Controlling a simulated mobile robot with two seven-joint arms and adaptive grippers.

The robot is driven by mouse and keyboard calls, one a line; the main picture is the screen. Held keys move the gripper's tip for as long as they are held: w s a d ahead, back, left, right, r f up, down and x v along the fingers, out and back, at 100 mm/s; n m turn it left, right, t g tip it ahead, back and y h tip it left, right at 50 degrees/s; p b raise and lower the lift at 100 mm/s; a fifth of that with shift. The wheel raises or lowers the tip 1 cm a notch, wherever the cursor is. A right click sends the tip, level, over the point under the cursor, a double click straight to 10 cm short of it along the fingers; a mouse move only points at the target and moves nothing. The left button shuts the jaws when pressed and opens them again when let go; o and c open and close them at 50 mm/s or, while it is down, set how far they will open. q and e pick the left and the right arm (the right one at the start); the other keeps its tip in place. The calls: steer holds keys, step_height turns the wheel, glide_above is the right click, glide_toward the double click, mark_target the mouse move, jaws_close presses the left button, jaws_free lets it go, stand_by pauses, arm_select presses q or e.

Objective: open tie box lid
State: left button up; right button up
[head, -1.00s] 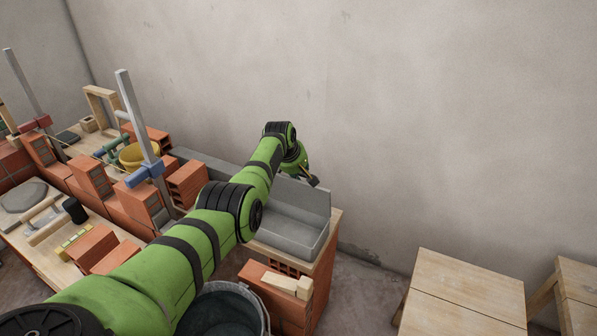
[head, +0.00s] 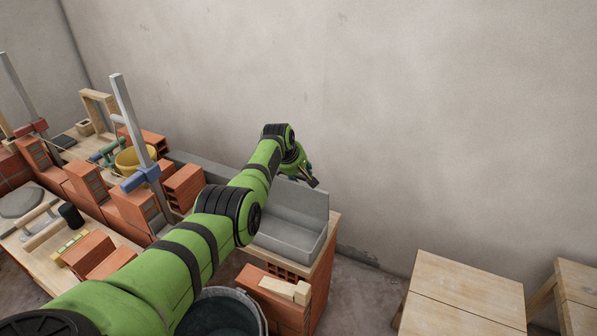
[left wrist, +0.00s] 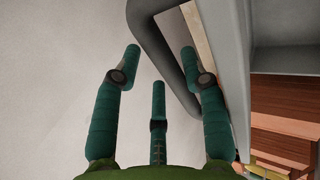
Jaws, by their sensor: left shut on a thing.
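The tie box (head: 285,242) is a grey open box on a brick stack with a wooden top. Its grey lid (head: 305,207) stands raised along the back, near the wall, and the box interior shows. My left gripper (head: 310,179) is at the lid's top edge, and my arm covers the left part of the box. In the left wrist view, the teal fingers (left wrist: 160,70) are around a dark grey curved handle (left wrist: 157,40) beside a grey panel. The gripper is shut on this handle; the exact contact is hard to see. My right gripper is out of view.
A dark bucket (head: 222,318) stands below my arm. Bricks (head: 272,301) with wooden pieces are in front of the box. Clamps, bricks and a yellow bucket (head: 130,160) crowd the left. A wooden table (head: 465,295) is at right, with bare floor between.

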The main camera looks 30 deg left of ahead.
arm_select(q)
step_height(320, 180, up, 8)
steer(key=p, duration=0.7)
steer(key=shift+w, duration=0.25)
steer(key=shift+f, duration=0.1)
steer(key=v, duration=1.2)
stand_by(0.4)
stand_by(0.5)
